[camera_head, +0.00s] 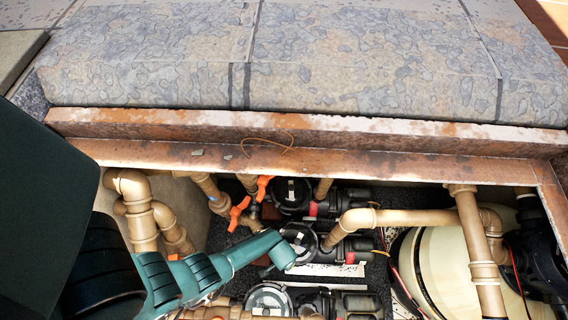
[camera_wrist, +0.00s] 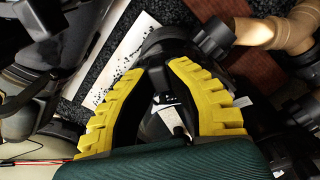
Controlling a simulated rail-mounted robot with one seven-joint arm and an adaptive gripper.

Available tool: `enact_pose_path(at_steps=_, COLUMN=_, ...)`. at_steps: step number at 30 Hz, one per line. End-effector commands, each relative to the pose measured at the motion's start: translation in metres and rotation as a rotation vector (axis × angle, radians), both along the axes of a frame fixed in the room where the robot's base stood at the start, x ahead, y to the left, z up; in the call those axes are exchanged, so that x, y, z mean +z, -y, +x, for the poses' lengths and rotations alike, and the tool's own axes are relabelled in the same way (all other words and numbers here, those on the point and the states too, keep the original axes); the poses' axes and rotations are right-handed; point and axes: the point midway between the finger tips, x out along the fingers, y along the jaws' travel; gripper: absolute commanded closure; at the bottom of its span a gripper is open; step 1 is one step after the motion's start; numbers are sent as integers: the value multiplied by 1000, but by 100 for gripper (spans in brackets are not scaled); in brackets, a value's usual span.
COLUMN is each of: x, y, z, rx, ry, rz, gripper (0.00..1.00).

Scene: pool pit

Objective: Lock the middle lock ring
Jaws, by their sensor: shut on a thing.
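The middle pump's black lock ring (camera_head: 302,228) surrounds a clear lid in the pit, between a rear and a front pump. In the head view, the teal end of my arm lies over its lower left part and my fingers are hidden. In the wrist view, the two yellow fingers of my gripper (camera_wrist: 158,72) converge on a dark part of the black lock ring (camera_wrist: 165,42). They are shut on it. Most of the ring is hidden behind the fingers and in shadow, so its turned position cannot be told.
The rear pump (camera_head: 292,192) and the front pump (camera_head: 270,298) are close on both sides. Tan pipes (camera_head: 400,217) and orange valve handles (camera_head: 237,212) crowd the pit. A rusty metal edge (camera_head: 300,160) bounds its far side. A cream tank (camera_head: 440,265) stands right.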

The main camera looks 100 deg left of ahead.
Motion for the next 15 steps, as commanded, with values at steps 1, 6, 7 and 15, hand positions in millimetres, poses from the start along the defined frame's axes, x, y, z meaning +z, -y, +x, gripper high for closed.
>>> enact_pose_path(at_steps=1, x=-2, y=2, z=-2, rx=-3, ry=-4, rz=-2, gripper=100)
enact_pose_path(at_steps=6, x=-2, y=2, z=-2, rx=-3, ry=-4, rz=-2, gripper=100)
enact_pose_path(at_steps=7, x=-1, y=2, z=-2, rx=-3, ry=-4, rz=-1, gripper=100)
enact_pose_path(at_steps=15, x=-1, y=1, z=-1, rx=-2, ry=-2, rz=-1, gripper=55)
